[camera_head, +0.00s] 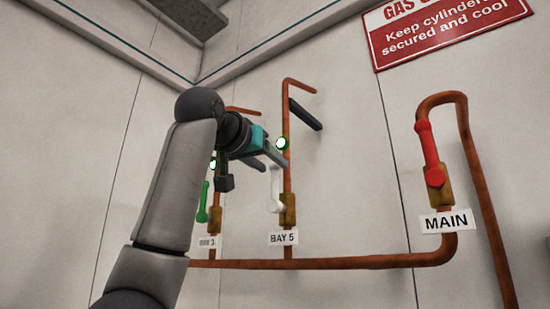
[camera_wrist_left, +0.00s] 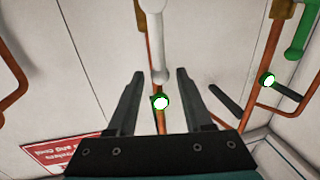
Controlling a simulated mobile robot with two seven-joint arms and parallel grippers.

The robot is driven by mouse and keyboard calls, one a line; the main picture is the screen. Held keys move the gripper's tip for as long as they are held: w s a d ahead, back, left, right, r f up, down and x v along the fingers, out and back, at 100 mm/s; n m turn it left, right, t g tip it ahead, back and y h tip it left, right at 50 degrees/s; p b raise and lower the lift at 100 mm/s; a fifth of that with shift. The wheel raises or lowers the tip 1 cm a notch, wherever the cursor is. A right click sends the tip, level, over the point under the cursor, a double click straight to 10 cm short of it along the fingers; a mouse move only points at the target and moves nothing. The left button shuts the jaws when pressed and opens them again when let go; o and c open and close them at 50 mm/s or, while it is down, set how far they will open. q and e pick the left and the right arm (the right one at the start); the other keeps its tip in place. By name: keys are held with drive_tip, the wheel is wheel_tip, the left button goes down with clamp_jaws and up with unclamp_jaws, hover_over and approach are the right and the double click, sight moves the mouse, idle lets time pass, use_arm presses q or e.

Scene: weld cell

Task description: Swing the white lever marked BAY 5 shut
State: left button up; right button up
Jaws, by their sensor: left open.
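The white BAY 5 lever (camera_head: 276,190) stands nearly upright along its copper pipe, above the brass valve body (camera_head: 288,214) and the BAY 5 label (camera_head: 283,238). My left gripper (camera_head: 272,162) is open at the lever's upper end. In the left wrist view, the white lever (camera_wrist_left: 156,40) comes down from the top edge, and its rounded end lies in the gap between the two open fingertips (camera_wrist_left: 160,74). I cannot tell whether a finger touches it. My right gripper is in neither view.
A green lever (camera_head: 203,203) on the BAY 3 pipe is close on the left, partly behind my arm. A red lever (camera_head: 431,150) is on the MAIN pipe at right. Green lamps (camera_head: 281,143) and dark stubs (camera_head: 305,114) are near the gripper. Wall between BAY 5 and MAIN is clear.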

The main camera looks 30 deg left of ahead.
sight(273, 166)
use_arm(q)
drive_tip(key=shift+w+a+p, duration=0.15)
drive_tip(key=shift+w+p, duration=0.3)
drive_tip(key=shift+w, duration=1.05)
clamp_jaws()
idle(0.4)
